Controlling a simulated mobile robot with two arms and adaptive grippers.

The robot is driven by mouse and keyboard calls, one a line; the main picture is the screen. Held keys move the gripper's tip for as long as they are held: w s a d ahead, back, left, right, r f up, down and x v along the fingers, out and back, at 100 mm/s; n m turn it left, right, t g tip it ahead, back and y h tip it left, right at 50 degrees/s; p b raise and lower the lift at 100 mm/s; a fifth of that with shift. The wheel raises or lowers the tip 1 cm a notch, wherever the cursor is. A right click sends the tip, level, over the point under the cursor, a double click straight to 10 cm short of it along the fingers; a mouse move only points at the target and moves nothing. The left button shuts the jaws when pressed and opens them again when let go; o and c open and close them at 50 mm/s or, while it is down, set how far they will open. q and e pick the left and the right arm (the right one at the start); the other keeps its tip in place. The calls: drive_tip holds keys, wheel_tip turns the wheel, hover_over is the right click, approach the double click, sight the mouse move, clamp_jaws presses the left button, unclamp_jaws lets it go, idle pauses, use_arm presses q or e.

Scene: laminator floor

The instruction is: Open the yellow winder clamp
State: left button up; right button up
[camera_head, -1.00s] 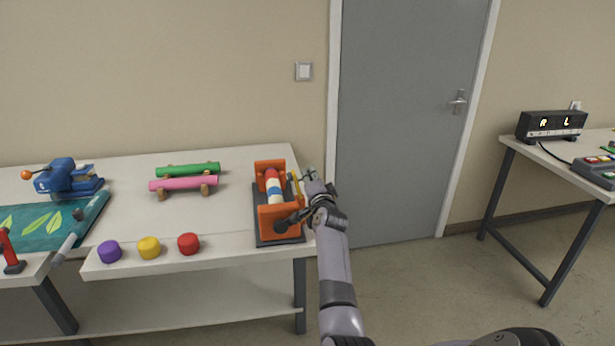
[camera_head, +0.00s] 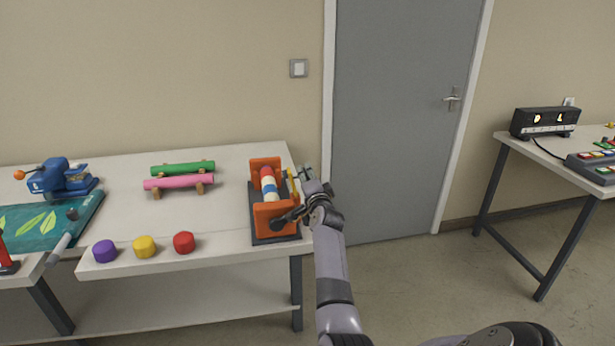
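The orange winder (camera_head: 266,214) stands on a dark base at the right end of the table. A roll with red, white and blue bands (camera_head: 268,183) lies between its two orange end plates. The yellow clamp (camera_head: 292,184) is a thin upright bar on the winder's right side. My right gripper (camera_head: 299,195) is at the winder's right side, close beside the yellow clamp. Whether it touches the clamp, and how far its fingers are apart, is too small to tell. My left gripper is not in view.
The table (camera_head: 228,223) also bears green (camera_head: 183,169) and pink rolls (camera_head: 178,181) on wooden cradles, purple, yellow and red knobs (camera_head: 184,242) at the front, and a blue device (camera_head: 60,178). A grey door (camera_head: 400,120) is behind. A second table (camera_head: 556,171) stands right.

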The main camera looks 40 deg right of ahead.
drive_tip(key=shift+s+r, duration=0.1)
drive_tip(key=shift+r, duration=0.15)
drive_tip(key=v, duration=1.2)
